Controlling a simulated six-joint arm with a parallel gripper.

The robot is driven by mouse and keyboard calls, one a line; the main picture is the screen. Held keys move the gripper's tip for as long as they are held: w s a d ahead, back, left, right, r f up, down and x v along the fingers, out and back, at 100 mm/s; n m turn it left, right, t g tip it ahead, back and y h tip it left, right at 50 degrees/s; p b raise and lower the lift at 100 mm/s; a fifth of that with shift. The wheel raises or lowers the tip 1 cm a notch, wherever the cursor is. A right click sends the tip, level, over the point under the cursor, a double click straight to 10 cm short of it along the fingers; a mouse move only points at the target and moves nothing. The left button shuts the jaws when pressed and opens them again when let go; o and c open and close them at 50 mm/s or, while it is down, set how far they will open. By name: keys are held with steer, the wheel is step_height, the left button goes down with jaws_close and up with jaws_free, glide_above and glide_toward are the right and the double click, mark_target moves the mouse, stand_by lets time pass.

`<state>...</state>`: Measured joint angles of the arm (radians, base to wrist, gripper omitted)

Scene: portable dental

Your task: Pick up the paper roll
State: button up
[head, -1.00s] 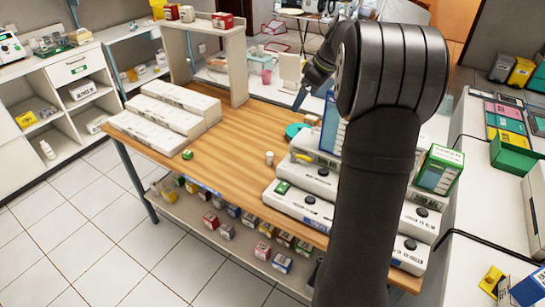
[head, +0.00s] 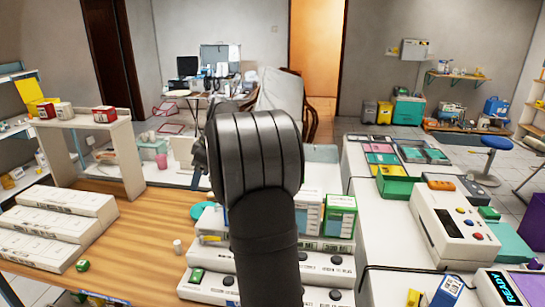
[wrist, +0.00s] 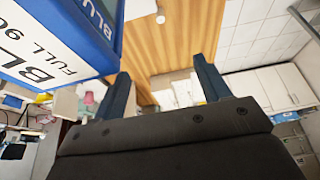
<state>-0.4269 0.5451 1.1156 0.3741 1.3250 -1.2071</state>
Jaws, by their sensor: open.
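A small white cylinder (head: 178,246), which looks like the paper roll, stands on the wooden table (head: 150,215) left of my arm. A small pale round thing (wrist: 160,19) on the wood in the wrist view may be the same roll. My gripper (wrist: 162,70) is open, with two dark blue fingers apart and nothing between them. The roll candidate lies beyond the fingertips in that view. In the head view, my dark arm hides most of the gripper.
A blue and white lettered box (wrist: 60,40) is close beside the left finger. White stepped boxes (head: 60,215) stand on the left of the table, with a small green item (head: 82,266) near them. A green and white box (head: 340,215) stands right of my arm.

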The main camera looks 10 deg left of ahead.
steer(key=c, duration=0.4)
steer(key=shift+o, duration=0.2)
steer(key=m+t+h, duration=0.3)
steer(key=m+t, duration=0.1)
steer(key=m, duration=0.9)
glide_toward(177, 243)
steer(key=x, duration=0.5)
steer(key=shift+w+a+f, duration=0.15)
steer(key=shift+w+f, duration=0.1)
steer(key=shift+f, duration=0.1)
steer(key=shift+x, duration=2.6)
